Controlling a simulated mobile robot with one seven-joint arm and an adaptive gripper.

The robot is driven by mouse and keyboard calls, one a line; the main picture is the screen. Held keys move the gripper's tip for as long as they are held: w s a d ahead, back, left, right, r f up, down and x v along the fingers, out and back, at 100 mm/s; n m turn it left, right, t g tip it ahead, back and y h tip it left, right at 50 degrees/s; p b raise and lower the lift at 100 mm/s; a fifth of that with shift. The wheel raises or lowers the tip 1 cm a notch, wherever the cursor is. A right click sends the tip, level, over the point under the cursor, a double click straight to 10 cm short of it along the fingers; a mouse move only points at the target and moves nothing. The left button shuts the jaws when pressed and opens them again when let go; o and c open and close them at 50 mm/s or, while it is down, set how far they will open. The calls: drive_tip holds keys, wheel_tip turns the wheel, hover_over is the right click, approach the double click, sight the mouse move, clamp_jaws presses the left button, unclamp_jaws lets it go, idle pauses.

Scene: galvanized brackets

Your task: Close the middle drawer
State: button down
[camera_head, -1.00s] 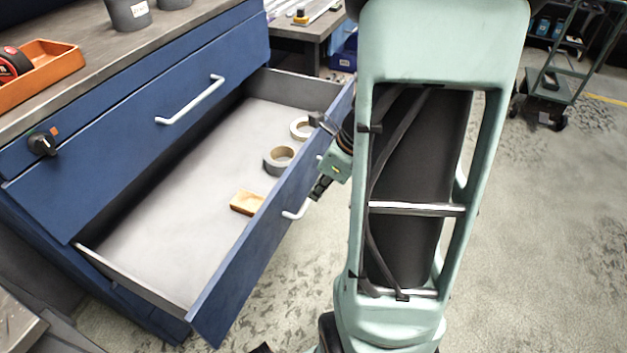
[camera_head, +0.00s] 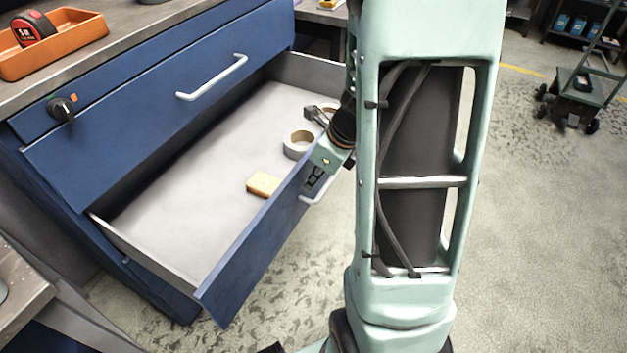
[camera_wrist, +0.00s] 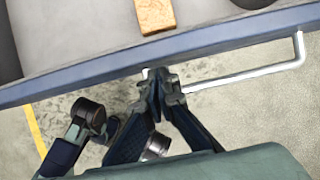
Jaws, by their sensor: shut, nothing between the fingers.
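The middle drawer (camera_head: 262,248) is blue with a grey inside and stands pulled out of the blue cabinet. Its white bar handle (camera_head: 318,196) is on the outer front; in the wrist view the handle (camera_wrist: 245,76) runs to the right below the drawer's top edge (camera_wrist: 150,56). My gripper (camera_head: 313,178) is at the drawer front by the handle, partly hidden by my arm. In the wrist view my gripper (camera_wrist: 160,80) has its fingertips together at the handle's left end, close to the front; whether they touch cannot be told.
In the drawer lie a tan block (camera_head: 263,184) and a roll of tape (camera_head: 298,145). The closed upper drawer (camera_head: 150,110) has its own handle. An orange tray (camera_head: 60,45) stands on the cabinet top. A cart (camera_head: 585,90) stands far right, with clear floor between.

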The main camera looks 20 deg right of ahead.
drive_tip(key=w+a+p, duration=0.7)
drive_tip(key=w+a, duration=0.2)
drive_tip(key=w, duration=0.2)
drive_tip(key=w+a+p, duration=0.7)
drive_tip(key=w+a, duration=0.1)
drive_tip(key=w, duration=0.3)
drive_tip(key=shift+w+a, duration=0.35)
drive_tip(key=shift+w, duration=0.05)
drive_tip(key=shift+s+d, duration=0.1)
drive_tip(key=shift+d, duration=0.05)
